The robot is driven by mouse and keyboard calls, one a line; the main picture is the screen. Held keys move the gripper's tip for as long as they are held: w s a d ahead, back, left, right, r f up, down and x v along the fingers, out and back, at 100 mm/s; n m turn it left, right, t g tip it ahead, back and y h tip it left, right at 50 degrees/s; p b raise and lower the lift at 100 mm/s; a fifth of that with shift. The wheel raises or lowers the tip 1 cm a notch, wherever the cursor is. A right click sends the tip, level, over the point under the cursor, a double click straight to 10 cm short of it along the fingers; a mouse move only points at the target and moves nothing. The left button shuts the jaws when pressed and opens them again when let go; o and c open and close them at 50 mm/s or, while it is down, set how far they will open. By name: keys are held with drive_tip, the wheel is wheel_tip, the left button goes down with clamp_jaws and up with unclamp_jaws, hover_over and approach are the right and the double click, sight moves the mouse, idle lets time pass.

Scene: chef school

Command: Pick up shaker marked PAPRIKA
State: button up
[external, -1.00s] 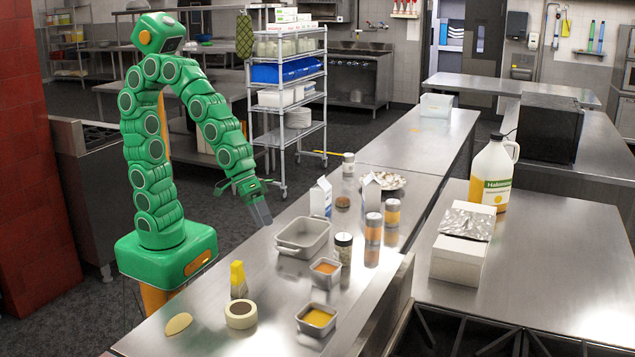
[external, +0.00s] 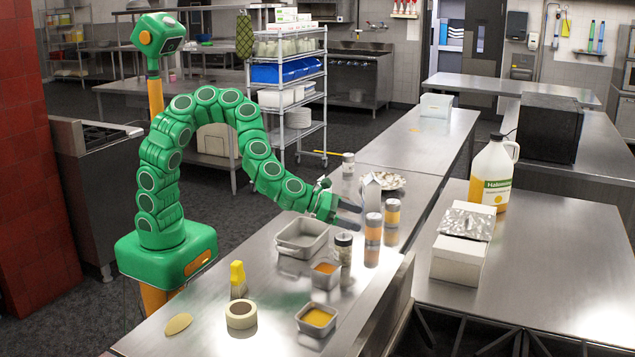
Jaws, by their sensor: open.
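Two orange-filled shakers stand upright side by side on the steel counter: a nearer shaker (external: 373,229) and a farther shaker (external: 392,212). A dark-lidded jar (external: 343,248) stands to their left and nearer, and a small pale-topped shaker (external: 348,164) stands farther back. The labels are too small to read, so I cannot tell which is marked PAPRIKA. My gripper (external: 350,217) is open and empty, just left of the nearer orange shaker, its fingers pointing right toward it. I cannot tell whether they touch it.
A grey metal pan (external: 301,240) lies below my arm. A carton (external: 371,192) stands behind my gripper, and a foil-like dish (external: 388,181) lies beyond it. Small trays of orange (external: 326,272) and yellow (external: 317,319) food and a tape roll (external: 241,315) are nearer.

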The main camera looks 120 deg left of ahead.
sight(369, 224)
drive_tip(key=a+f+n, duration=0.1)
drive_tip(key=s+a+f+n+g+y, duration=0.1)
drive_tip(key=a, duration=0.1)
drive_tip(key=a+f+n+y, duration=0.1)
drive_tip(key=a+n, duration=0.1)
drive_tip(key=shift+s+a+f+g, duration=0.15)
drive_tip(key=shift+s+f+g, duration=0.15)
drive_tip(key=shift+f+g, duration=0.1)
drive_tip(key=shift+x, duration=1.15)
drive_tip(key=shift+w+a+f, duration=0.15)
drive_tip(key=shift+w+a, duration=0.15)
drive_tip(key=shift+a, duration=0.1)
drive_tip(key=x, duration=0.2)
drive_tip(key=shift+a+f, duration=0.2)
drive_tip(key=shift+a, duration=0.15)
drive_tip(key=shift+x, duration=0.9)
drive_tip(key=shift+w+r, duration=0.1)
drive_tip(key=shift+c, duration=0.3)
drive_tip(key=c, duration=1.1)
